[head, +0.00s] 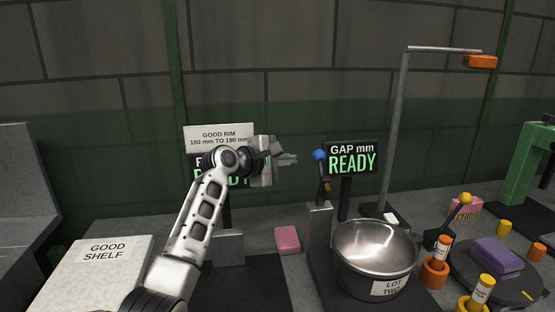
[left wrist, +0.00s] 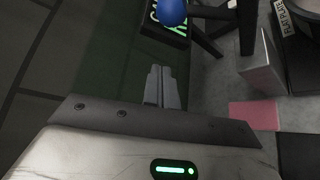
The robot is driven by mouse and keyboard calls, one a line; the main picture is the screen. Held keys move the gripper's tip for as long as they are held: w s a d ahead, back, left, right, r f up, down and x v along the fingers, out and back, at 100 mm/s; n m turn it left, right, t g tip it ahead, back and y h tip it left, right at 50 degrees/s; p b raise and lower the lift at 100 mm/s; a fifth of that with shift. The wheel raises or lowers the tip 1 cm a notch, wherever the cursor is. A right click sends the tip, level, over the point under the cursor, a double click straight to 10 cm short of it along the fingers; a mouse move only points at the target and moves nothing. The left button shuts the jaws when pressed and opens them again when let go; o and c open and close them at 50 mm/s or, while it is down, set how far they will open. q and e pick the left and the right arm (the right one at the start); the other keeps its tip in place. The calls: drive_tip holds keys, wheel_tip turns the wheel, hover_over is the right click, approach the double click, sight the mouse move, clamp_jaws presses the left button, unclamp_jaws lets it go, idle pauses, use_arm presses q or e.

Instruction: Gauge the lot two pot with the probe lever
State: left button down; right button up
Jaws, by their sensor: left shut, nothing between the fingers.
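The lot two pot (head: 374,258) is a shiny steel pot standing upright on a dark plate at the right of centre, with a "LOT TWO" label. A lever with a blue ball knob (head: 320,156) rises behind and left of the pot on a grey post (head: 320,222). The blue knob also shows at the top of the left wrist view (left wrist: 173,12). My left gripper (head: 294,160) is shut and empty, just left of the knob and apart from it. Its fingers show in the left wrist view (left wrist: 162,88). My right gripper is not in view.
A "GAP mm READY" display (head: 351,159) stands behind the lever. A "GOOD RIM" sign (head: 218,134) and a second display are partly hidden by my left arm. The good shelf (head: 90,275) is at left, a pink block (head: 287,240) in the middle, and a purple block (head: 497,254) at right.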

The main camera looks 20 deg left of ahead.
use_arm(q)
drive_tip(key=d, duration=0.1)
drive_tip(key=w+d+p, duration=0.1)
drive_tip(key=d, duration=0.2)
drive_tip(key=shift+w+d+r+p, duration=0.2)
drive_tip(key=shift+r+p, duration=0.1)
drive_tip(key=shift+p, duration=0.1)
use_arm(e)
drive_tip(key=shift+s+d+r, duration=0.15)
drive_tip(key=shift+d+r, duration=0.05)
